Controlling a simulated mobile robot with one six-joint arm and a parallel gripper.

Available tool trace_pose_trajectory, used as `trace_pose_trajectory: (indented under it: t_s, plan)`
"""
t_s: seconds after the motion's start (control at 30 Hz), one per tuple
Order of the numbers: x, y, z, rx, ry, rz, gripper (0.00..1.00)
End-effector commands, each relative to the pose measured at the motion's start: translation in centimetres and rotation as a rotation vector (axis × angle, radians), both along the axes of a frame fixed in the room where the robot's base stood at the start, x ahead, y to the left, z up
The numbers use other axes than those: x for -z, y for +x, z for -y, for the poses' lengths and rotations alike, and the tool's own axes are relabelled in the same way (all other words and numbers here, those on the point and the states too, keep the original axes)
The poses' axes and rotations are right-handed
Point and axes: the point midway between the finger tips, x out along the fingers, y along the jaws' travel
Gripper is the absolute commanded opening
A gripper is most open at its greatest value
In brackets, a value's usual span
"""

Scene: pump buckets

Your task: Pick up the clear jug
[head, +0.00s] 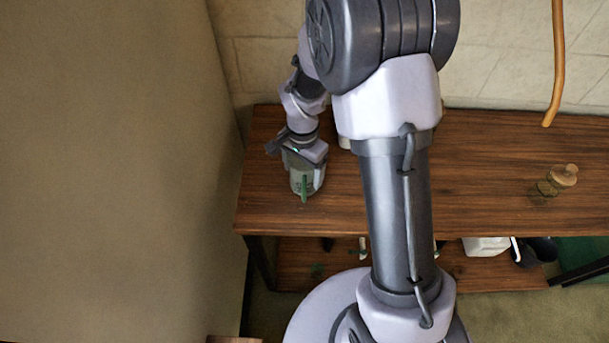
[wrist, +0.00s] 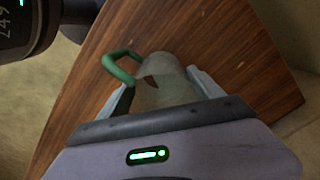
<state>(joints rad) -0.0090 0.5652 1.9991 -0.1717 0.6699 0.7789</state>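The clear jug (head: 302,180) has a pale see-through body and a green handle. It is at the left end of the wooden table, below my gripper (head: 303,160). In the wrist view the jug (wrist: 165,78) lies between the two fingers of my gripper (wrist: 162,92), with its green handle out to the left. The fingers are apart, one on each side of the jug. I cannot tell whether they press on it. The jug's lower part is hidden by the gripper body in the wrist view.
The wooden table (head: 490,165) has a lower shelf (head: 330,258) with several items. A small wooden-topped object (head: 563,176) stands at the right. An orange hose (head: 557,70) hangs at the upper right. A wall (head: 130,150) is close on the left.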

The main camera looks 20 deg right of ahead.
Motion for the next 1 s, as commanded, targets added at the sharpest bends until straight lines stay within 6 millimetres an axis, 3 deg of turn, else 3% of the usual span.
trace_pose_trajectory:
  t_s: [0.03, 0.13, 0.17, 0.47, 0.7, 0.87, 1.0]
  plan:
    - [0.0, 0.0, 0.0, 0.000, 0.000, 0.000, 0.55]
    - [0.0, 0.0, 0.0, 0.000, 0.000, 0.000, 0.35]
    - [0.0, 0.0, 0.0, 0.000, 0.000, 0.000, 0.33]
    - [-0.6, 0.0, 0.0, 0.000, 0.000, 0.001, 0.33]
    - [-4.1, 0.1, 0.0, -0.001, 0.000, 0.003, 0.33]
    - [-4.1, -3.3, -0.1, 0.000, -0.001, -0.001, 0.33]
    - [-4.5, -7.3, -0.2, -0.001, -0.001, -0.001, 0.33]
